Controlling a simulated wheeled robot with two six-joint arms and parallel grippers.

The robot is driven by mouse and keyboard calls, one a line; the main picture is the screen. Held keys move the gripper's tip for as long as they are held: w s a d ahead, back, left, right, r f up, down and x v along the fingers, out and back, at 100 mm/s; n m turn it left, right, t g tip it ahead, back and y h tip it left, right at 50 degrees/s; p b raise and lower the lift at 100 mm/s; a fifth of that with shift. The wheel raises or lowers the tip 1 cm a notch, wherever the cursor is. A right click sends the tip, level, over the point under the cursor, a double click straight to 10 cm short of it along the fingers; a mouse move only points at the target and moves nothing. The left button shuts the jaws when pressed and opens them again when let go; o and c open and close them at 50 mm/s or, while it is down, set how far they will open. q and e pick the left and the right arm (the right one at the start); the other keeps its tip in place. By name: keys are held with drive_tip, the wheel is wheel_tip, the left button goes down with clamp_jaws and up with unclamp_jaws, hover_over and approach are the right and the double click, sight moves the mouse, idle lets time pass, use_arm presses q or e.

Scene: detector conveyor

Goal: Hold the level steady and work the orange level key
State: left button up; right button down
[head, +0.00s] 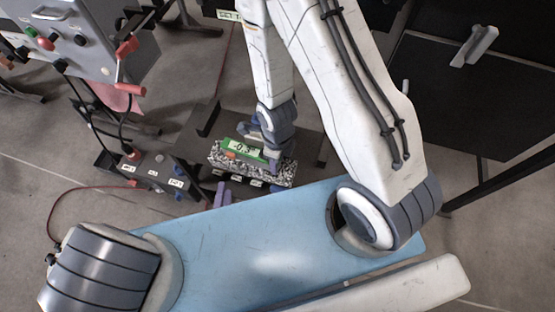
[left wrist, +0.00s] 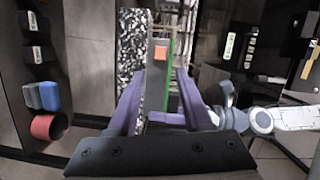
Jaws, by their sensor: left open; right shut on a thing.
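The green level (head: 243,148) lies on a black-and-white speckled block (head: 283,178); its display appears to read -0.3. The orange key (head: 228,154) is at its left end and also shows in the left wrist view (left wrist: 160,53). My right gripper (head: 270,152) is shut on the level near its right end. My left gripper (head: 222,195) is open and empty, with its purple fingers in front of the block. In the left wrist view, the left fingers (left wrist: 157,80) spread to either side of the level's bar, short of the orange key.
A grey control box (head: 70,35) with buttons and a red-handled crank stands at upper left. A dark labelled box (head: 150,172) stands left of the block. My blue base fills the foreground. A dark panel (head: 470,80) with a handle stands at right.

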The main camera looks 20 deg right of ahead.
use_arm(q)
clamp_jaws()
idle(1.6)
